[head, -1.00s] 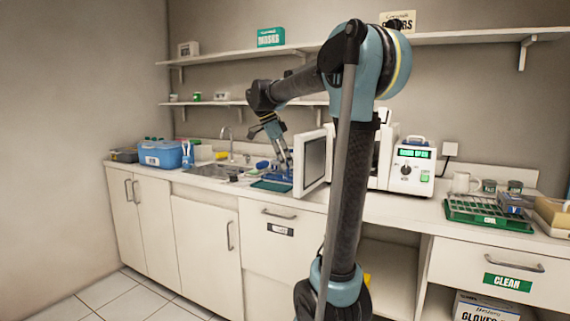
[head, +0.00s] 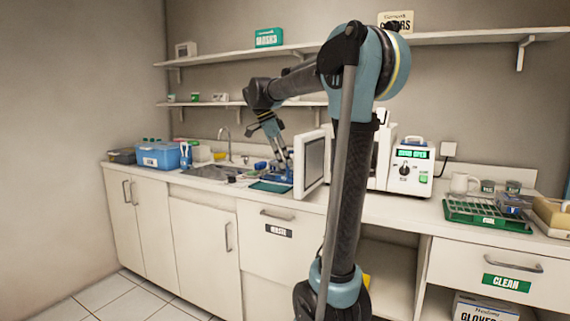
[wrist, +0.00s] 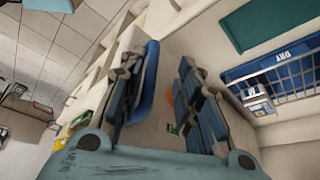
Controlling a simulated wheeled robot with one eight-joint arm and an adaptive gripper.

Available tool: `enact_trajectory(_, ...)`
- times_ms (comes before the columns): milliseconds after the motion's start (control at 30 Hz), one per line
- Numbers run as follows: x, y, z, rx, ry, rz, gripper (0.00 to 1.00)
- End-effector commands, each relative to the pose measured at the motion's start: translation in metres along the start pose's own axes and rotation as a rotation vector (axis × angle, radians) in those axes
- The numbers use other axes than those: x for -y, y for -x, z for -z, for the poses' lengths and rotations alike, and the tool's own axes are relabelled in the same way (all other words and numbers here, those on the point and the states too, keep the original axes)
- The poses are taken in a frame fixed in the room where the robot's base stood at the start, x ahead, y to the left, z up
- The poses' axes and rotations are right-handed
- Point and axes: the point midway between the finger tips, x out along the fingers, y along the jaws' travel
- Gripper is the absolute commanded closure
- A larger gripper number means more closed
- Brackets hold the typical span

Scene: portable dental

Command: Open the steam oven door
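The white steam oven (head: 382,160) stands on the counter, partly hidden behind my arm. My gripper (head: 287,163) points down just left of the door, above the counter, apart from the door as far as I can tell. In the wrist view, my gripper (wrist: 168,62) has its two fingers spread with nothing between them. The oven door cannot be clearly made out there.
A blue rack labelled DRY (wrist: 285,75) and a green mat (wrist: 262,20) lie near the gripper. A sink (head: 212,172) and blue bin (head: 160,155) are to the left. A green tray (head: 487,213) sits right of the oven. Shelves (head: 300,50) run above.

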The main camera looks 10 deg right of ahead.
Motion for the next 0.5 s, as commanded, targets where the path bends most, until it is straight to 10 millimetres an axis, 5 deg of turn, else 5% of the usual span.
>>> enact_trajectory(500,0.001,0.090,0.000,-0.001,0.002,0.000,0.69)
